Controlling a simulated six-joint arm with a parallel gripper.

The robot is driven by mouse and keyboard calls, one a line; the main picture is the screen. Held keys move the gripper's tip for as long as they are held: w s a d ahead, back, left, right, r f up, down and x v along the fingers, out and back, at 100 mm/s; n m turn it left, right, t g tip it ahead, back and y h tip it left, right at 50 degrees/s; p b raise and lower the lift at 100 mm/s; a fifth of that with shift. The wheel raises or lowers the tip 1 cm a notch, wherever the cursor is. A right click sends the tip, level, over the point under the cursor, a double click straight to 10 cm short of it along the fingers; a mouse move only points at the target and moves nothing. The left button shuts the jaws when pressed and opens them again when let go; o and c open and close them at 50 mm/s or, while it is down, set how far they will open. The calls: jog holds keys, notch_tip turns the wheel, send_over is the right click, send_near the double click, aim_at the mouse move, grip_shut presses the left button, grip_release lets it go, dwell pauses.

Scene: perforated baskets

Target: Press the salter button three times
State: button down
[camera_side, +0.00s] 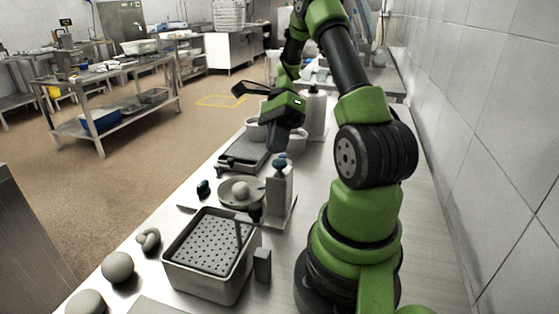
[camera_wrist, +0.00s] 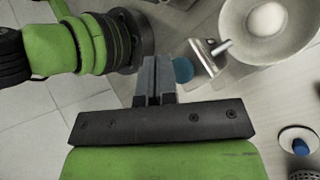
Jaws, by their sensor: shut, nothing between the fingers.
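The salter is a pale upright dispenser (camera_side: 280,192) with a blue button (camera_side: 280,161) on top, just beyond the perforated basket in the side view. In the wrist view the blue button (camera_wrist: 183,70) shows partly, right beside my fingers, with the salter's metal spout (camera_wrist: 210,56) to its right. My gripper (camera_wrist: 157,62) is shut and empty, pointing down close above the button. I cannot tell whether the fingertips touch it. In the side view the fingers are hard to make out against my dark wrist.
A bowl (camera_side: 228,202) with a pale ball (camera_side: 240,189) stands left of the salter. A small blue-topped object (camera_side: 203,188) lies farther left. The perforated basket (camera_side: 252,268) is nearer the camera. Round lumps (camera_side: 117,267) lie on the left. A tiled wall runs along the right.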

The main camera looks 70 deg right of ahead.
aim_at(277, 160)
jog(key=shift+f, duration=0.4)
jog(key=shift+f, duration=0.6)
dwell(0.8)
jog(key=shift+r, duration=1.05)
jog(key=shift+r, duration=2.45)
